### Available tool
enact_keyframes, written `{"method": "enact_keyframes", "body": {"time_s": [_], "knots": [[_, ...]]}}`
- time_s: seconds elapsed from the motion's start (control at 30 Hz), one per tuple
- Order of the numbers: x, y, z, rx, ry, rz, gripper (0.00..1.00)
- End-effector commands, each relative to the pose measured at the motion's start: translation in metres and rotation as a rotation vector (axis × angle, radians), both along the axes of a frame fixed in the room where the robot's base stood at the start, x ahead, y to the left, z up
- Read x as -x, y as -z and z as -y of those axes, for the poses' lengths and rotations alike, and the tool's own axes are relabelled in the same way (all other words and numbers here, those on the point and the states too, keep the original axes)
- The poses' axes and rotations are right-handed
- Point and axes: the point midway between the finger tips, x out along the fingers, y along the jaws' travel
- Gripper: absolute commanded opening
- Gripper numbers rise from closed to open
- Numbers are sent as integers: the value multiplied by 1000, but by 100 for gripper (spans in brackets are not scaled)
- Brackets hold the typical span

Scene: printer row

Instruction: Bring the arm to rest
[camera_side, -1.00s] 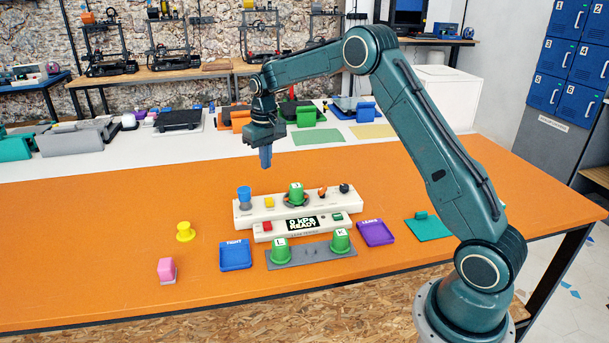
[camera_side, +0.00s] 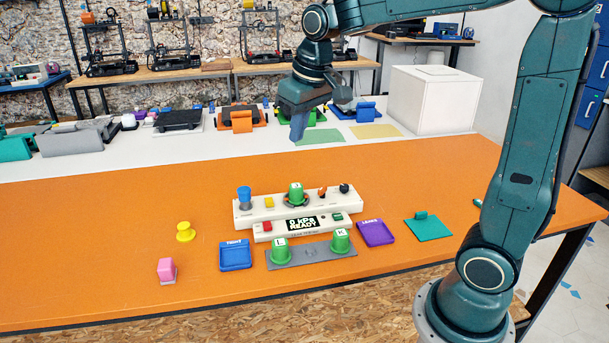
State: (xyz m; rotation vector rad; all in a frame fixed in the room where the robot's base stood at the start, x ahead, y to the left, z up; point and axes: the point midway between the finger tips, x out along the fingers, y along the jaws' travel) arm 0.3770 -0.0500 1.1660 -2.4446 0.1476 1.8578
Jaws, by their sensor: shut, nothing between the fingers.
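My gripper (camera_side: 297,133) hangs above the far part of the orange table (camera_side: 120,220), pointing down with a slight tilt. Its fingers are shut with nothing between them. It is well clear of everything on the table. Below it stands the white leak tester (camera_side: 252,213) with its display reading "0 kPa READY". A green cup marked J (camera_side: 296,193) sits on the tester. Green cups L (camera_side: 280,251) and K (camera_side: 341,240) stand on a grey plate (camera_side: 310,256) in front.
A blue tray (camera_side: 235,256) marked TIGHT and a purple tray (camera_side: 376,233) marked LEAKS lie empty. A pink block (camera_side: 167,270), a yellow knob (camera_side: 185,232) and a teal plate (camera_side: 429,228) are on the table. A white box (camera_side: 432,100) stands behind. The left of the table is free.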

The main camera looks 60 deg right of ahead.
Motion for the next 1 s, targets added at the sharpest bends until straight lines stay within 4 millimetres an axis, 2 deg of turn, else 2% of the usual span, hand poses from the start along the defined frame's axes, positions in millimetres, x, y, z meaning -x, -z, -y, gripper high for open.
{"method": "enact_keyframes", "body": {"time_s": [0.2,0.47,0.8,1.0], "knots": [[48,-12,-17,5,-27,53,0],[103,-12,-32,8,-59,111,0],[169,5,-46,9,-98,185,0],[192,17,-50,8,-112,213,0]]}}
